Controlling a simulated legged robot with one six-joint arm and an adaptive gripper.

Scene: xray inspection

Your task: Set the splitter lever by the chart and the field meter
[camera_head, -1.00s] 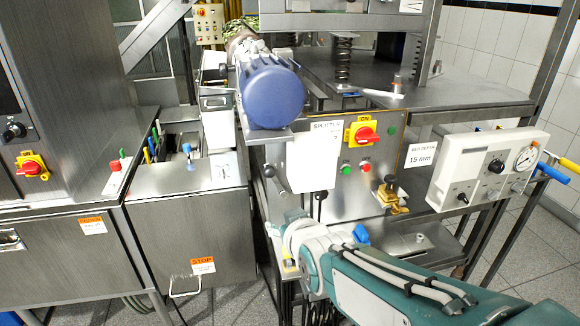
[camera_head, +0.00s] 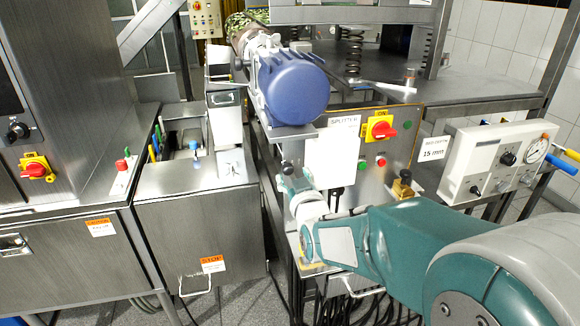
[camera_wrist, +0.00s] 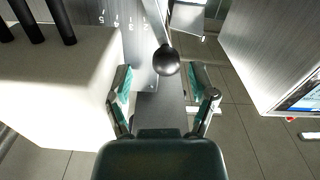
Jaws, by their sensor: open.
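The splitter lever ends in a black ball knob (camera_wrist: 166,60), which lies between the fingers of my gripper (camera_wrist: 160,82) in the wrist view. The fingers are open, with a gap on each side of the knob. A numbered scale (camera_wrist: 125,22) is beside the lever, appearing upside down. In the head view, the knob (camera_head: 288,168) is at the panel's left edge, with my gripper (camera_head: 288,184) just by it. A white chart sheet headed SPLITTER (camera_head: 333,155) hangs on the panel; its smaller text is unreadable.
A red rotary switch (camera_head: 383,130) and small buttons are on the panel right of the chart. A blue motor (camera_head: 295,92) overhangs above. A steel cabinet (camera_head: 200,235) stands to the left. Beige housing (camera_wrist: 55,90) and a grey cabinet (camera_wrist: 265,50) flank my gripper.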

